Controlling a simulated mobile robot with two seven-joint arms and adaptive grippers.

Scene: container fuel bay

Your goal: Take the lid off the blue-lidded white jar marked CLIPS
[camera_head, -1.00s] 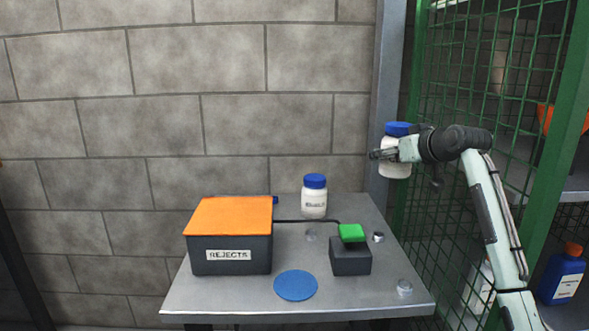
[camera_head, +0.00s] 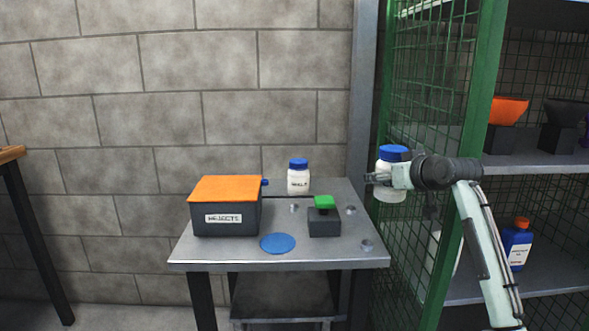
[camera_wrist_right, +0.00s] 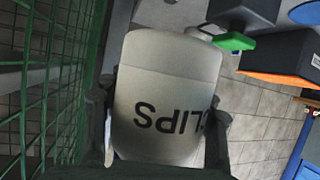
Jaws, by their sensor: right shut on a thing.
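The white jar (camera_head: 388,194) with a blue lid (camera_head: 393,153) is held upright in the air, to the right of the metal table. My right gripper (camera_head: 378,178) is shut around its white body, below the lid. In the right wrist view the jar (camera_wrist_right: 165,95) fills the middle between the two fingers, and its label reads upside down, with "LIPS" visible. The lid is on the jar in the head view. My left gripper is not in view.
On the metal table (camera_head: 330,252) stand a REJECTS box (camera_head: 228,224) with an orange top, another blue-lidded white jar (camera_head: 299,183), a blue disc (camera_head: 278,243) and a green-topped block (camera_head: 323,224). A green mesh cage (camera_head: 432,110) and shelves (camera_head: 545,180) are close on the right.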

